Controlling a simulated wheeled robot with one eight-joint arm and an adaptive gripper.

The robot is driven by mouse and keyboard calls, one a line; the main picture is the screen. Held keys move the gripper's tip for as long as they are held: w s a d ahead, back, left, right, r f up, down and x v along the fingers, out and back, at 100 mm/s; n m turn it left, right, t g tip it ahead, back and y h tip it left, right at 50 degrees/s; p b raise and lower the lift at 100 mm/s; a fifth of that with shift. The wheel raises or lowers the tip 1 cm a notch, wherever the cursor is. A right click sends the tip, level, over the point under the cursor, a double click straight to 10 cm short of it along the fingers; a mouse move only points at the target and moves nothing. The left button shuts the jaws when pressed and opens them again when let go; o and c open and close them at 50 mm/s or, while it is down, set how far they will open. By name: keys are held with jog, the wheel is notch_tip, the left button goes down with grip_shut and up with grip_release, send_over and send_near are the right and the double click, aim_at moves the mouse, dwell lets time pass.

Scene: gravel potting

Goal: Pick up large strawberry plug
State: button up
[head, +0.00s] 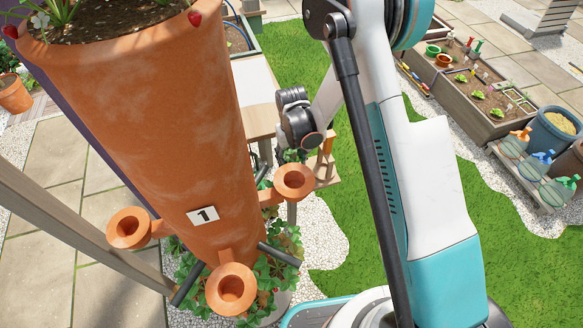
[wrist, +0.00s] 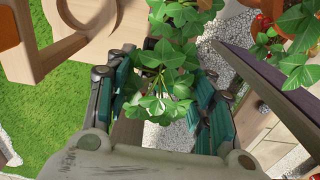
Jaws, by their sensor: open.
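In the wrist view, a leafy green strawberry plant (wrist: 165,75), seemingly the large strawberry plug, stands between the fingers of my gripper (wrist: 163,100). The teal-padded fingers are apart, one on each side of the lower leaves. I cannot tell whether the pads touch it. Its root end is hidden under the leaves. In the head view, my wrist covers most of that spot, and a small bit of green leaf (head: 291,156) shows just below it, beside a wooden stand (head: 326,166).
A tall terracotta planter (head: 150,120) marked 1 stands close on the left, with side cups (head: 293,181) sticking out. A light table (head: 255,90) is behind it. In the wrist view, more leaves (wrist: 300,65) hang at upper right. Grass (head: 385,250) lies open to the right.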

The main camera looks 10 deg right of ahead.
jog(key=shift+f, duration=0.35)
jog(key=shift+r, duration=0.1)
jog(key=c, duration=0.7)
jog(key=shift+c, duration=0.2)
